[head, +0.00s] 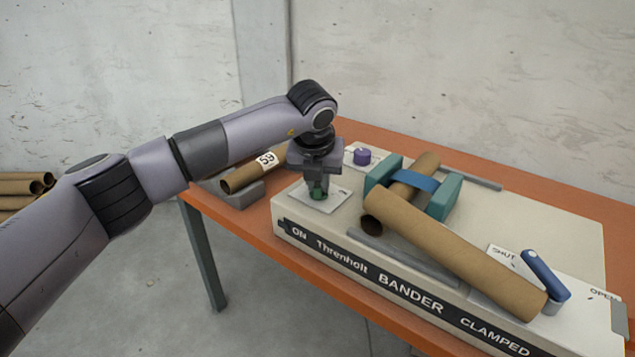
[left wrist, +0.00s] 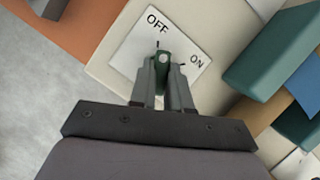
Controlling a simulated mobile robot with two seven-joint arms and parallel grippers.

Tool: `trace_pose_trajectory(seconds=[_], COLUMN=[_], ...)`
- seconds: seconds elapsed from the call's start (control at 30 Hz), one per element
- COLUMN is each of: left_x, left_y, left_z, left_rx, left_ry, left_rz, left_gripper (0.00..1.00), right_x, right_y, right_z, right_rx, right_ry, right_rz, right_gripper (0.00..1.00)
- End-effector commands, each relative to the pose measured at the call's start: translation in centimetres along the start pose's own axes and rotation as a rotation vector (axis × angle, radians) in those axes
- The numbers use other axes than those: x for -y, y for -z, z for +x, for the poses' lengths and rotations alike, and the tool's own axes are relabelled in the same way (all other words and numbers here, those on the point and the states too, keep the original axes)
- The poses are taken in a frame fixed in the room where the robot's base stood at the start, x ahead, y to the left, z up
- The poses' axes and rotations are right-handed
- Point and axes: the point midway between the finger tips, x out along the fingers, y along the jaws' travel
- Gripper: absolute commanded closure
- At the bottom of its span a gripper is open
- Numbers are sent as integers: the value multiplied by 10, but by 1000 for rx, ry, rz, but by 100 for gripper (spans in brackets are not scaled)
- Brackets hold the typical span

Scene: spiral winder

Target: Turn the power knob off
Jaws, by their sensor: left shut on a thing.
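The green power knob (head: 319,195) stands on a white plate (head: 335,203) at the left end of the cream machine. My left gripper (head: 318,188) points down from above and is shut on the knob. In the left wrist view, the knob (left wrist: 163,57) shows between the fingertips of my left gripper (left wrist: 164,64). The plate (left wrist: 128,50) there has OFF at its top and ON at its right. The fingers hide part of the knob, and I cannot tell which mark it points to. The front strip (head: 385,284) reads ON and CLAMPED. My right gripper is not in view.
A purple knob (head: 361,156) sits behind. Teal clamp blocks (head: 443,198) with a blue band and cardboard tubes (head: 455,255) lie to the right. A blue lever (head: 545,275) is at the far right. A tube labelled 59 (head: 243,178) lies on a grey rest at left.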

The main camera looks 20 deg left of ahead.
Motion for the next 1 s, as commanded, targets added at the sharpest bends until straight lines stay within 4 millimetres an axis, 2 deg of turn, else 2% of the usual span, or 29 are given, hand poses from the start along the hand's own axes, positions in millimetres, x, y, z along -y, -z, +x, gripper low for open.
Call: trace_pose_trajectory(seconds=[0.4,0.93,0.97,1.0], left_x=[2,1,1,1], left_y=[2,2,3,2], left_z=[2,2,2,2], left_rx=[-8,-10,-10,-10], left_ry=[-73,-83,-83,-83], left_rz=[-171,-195,-195,-195], left_gripper=[100,100,80,66], right_x=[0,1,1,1], right_y=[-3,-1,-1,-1], right_z=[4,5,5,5], right_rx=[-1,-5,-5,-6], right_ry=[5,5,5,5], right_rz=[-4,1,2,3], right_gripper=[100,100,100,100])
